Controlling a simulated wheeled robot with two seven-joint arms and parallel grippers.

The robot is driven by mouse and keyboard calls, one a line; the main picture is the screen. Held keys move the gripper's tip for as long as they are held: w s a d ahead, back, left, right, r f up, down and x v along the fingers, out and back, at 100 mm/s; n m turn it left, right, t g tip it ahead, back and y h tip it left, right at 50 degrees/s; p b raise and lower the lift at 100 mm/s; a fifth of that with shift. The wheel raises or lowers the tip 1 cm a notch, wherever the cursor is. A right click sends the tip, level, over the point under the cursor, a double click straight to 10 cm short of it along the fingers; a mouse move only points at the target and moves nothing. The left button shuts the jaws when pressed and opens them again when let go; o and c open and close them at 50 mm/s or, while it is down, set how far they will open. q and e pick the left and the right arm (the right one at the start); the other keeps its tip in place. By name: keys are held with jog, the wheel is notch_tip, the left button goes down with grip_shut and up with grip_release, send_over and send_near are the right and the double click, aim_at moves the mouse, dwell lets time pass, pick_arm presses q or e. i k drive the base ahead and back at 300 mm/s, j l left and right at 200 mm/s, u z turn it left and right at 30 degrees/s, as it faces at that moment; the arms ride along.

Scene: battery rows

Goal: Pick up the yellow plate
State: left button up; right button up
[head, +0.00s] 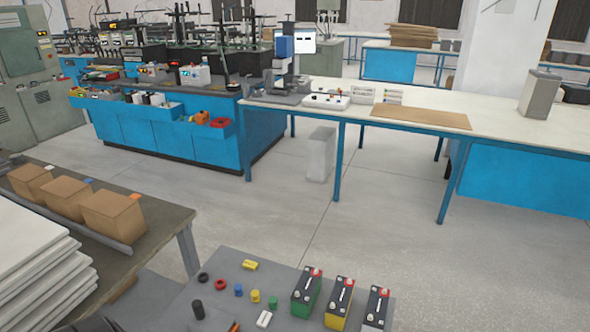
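A small flat yellow piece (250,265), which looks like the yellow plate, lies at the back left of the grey tabletop (225,262) at the bottom of the head view. It lies apart from the parts around it, with nothing on top of it.
Near the plate stand dark and red rings (220,284), small blue (238,290), yellow (256,296) and green (272,302) pieces, and a white block (264,319). Cardboard boxes (113,215) stand on the left table.

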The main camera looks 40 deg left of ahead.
aim_at(251, 264)
jog(key=k+l+u, duration=0.1)
jog(key=u, duration=1.45)
